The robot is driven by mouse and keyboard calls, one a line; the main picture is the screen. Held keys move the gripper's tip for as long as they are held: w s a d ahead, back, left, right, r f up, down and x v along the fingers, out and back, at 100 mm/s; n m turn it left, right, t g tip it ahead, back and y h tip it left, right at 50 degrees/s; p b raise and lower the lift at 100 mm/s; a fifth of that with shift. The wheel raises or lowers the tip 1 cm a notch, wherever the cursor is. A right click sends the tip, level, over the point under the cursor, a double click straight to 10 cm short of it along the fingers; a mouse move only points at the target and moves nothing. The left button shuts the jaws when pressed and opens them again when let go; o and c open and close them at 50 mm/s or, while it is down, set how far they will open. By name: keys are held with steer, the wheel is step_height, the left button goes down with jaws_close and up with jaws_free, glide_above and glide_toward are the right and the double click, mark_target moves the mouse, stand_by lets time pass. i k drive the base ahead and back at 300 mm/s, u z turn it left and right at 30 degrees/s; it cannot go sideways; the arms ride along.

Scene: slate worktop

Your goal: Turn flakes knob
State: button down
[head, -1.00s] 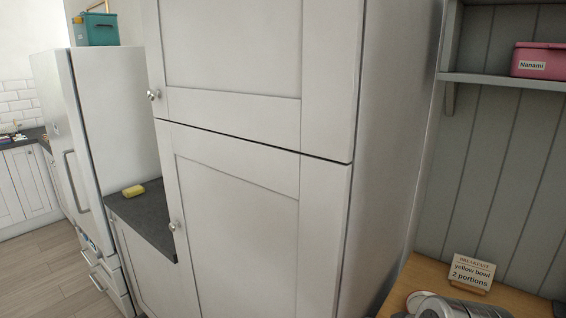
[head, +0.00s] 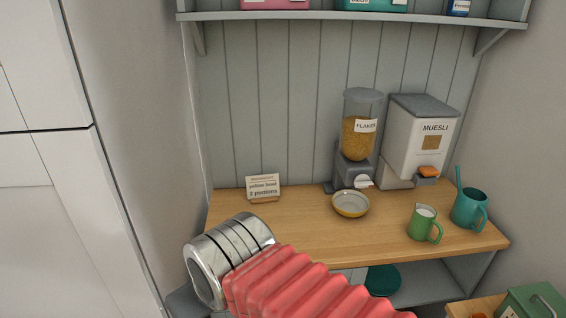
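The flakes dispenser (head: 357,132) stands on the wooden counter against the panelled wall. It has a clear hopper with golden flakes, a label reading FLAKES and a grey base. Its white knob (head: 363,182) is on the front of the base, and nothing touches it. A yellow bowl with a pale inside (head: 350,204) sits on the counter just in front of the base; it looks empty. My arm, with a silver joint and red ribbed sleeve, crosses the lower part of the head view. My gripper is not visible.
A muesli dispenser (head: 420,138) with an orange lever (head: 429,171) stands close on the right. A sign (head: 263,187) reads yellow bowl, 2 portions. Counter between sign and bowl is clear.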

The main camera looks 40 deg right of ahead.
mark_target(362, 182)
steer(key=z, duration=1.95)
